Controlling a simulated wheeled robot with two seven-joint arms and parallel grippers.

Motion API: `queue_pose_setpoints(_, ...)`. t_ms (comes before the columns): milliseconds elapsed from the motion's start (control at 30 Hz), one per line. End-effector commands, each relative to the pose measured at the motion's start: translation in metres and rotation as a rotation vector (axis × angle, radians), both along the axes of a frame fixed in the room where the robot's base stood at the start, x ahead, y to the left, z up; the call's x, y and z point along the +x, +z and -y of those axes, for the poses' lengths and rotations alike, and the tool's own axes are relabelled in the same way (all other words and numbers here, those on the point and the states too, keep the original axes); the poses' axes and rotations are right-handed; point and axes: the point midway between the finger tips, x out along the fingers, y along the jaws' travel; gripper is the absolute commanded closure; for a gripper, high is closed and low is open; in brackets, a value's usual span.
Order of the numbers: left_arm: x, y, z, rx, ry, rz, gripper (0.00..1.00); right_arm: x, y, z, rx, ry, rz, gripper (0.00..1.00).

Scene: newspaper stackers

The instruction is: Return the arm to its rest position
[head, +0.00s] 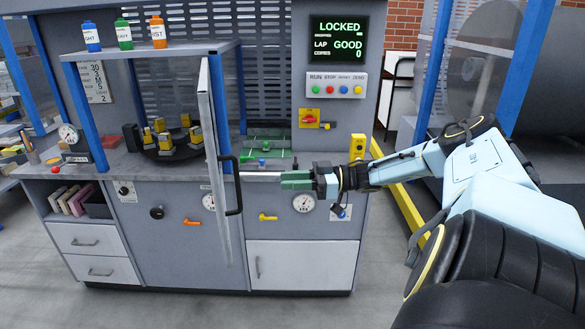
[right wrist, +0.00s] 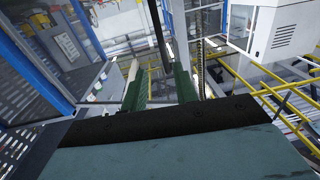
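My right arm reaches in from the right in the head view. Its gripper (head: 284,180), with green fingers, points left in front of the machine's counter edge. In the right wrist view the two green fingers (right wrist: 160,84) stand apart with a gap between them, and I see nothing held. A glass door (head: 220,160) with a dark handle (head: 233,185) stands swung out, left of the gripper; a gap shows between handle and fingertips. My left gripper is not in view.
The machine has a display (head: 337,40) reading LOCKED, a button panel (head: 336,85), a gauge (head: 304,202) and an orange-yellow lever (head: 268,217). A dark turntable (head: 170,145) with yellow-and-dark pieces sits behind the door. A yellow rail (head: 402,200) runs beside the machine. Grey floor is clear in front.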

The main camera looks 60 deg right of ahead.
Motion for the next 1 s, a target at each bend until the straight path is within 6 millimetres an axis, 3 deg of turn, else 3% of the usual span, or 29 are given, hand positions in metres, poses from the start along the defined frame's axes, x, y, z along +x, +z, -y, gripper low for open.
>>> queue_pose_setpoints(533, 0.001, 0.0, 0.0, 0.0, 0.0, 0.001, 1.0, 0.0, -0.001, 0.0, -0.001, -0.001, -0.001, 0.71)
queue_pose_setpoints(633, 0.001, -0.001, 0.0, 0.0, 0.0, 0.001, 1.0, 0.003, -0.013, -0.001, -0.006, -0.015, -0.005, 0.71)
queue_pose_setpoints(767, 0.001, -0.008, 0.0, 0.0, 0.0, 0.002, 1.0, 0.012, -0.069, -0.005, -0.041, -0.084, -0.029, 0.71)
queue_pose_setpoints(900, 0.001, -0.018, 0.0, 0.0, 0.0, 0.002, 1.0, 0.018, -0.172, -0.014, -0.124, -0.218, -0.098, 0.71)
queue_pose_setpoints(1000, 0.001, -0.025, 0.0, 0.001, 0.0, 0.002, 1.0, 0.01, -0.248, -0.024, -0.194, -0.316, -0.176, 0.71)
